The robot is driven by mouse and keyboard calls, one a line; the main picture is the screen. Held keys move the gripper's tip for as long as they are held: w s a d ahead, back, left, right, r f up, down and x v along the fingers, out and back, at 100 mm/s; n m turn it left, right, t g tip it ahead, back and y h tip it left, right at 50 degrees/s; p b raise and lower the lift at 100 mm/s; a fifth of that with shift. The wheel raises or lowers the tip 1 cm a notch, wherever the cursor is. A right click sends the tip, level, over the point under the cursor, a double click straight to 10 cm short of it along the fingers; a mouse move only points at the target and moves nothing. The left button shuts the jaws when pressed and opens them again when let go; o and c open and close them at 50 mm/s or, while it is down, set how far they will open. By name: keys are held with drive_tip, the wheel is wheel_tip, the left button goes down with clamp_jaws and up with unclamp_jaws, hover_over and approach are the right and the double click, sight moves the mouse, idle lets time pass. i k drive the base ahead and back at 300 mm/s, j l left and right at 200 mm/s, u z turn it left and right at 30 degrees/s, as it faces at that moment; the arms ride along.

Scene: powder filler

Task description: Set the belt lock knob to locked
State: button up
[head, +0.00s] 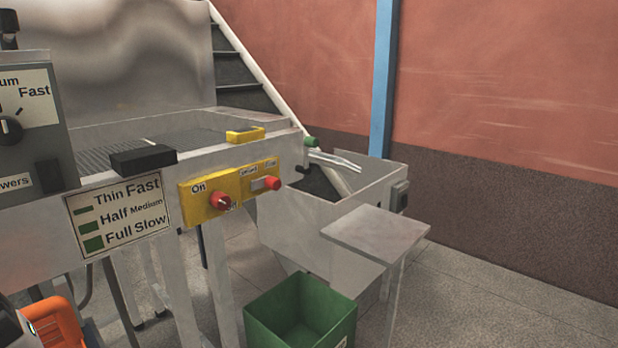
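A yellow control panel (198,203) is on the front side of the metal conveyor table, in the middle of the head view. It bears a round red knob (221,201) beside the word "On". To its right on the panel is a smaller red knob (271,183) on a yellow mount, with small labels above it that I cannot read with certainty. I cannot tell which way this knob is set, nor be certain it is the belt lock knob. My gripper's fingertips are not in view, and nothing touches either knob.
A green bin (262,316) stands on the floor below the panel. A small metal table (376,233) and a hopper-like bin (284,238) stand to the right. A grey control box (40,110) is at the left. Floor at the far right is clear.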

sight(274, 183)
drive_tip(key=i+l, duration=0.1)
drive_tip(key=i, duration=0.45)
drive_tip(key=i+l, duration=0.1)
drive_tip(key=i, duration=0.5)
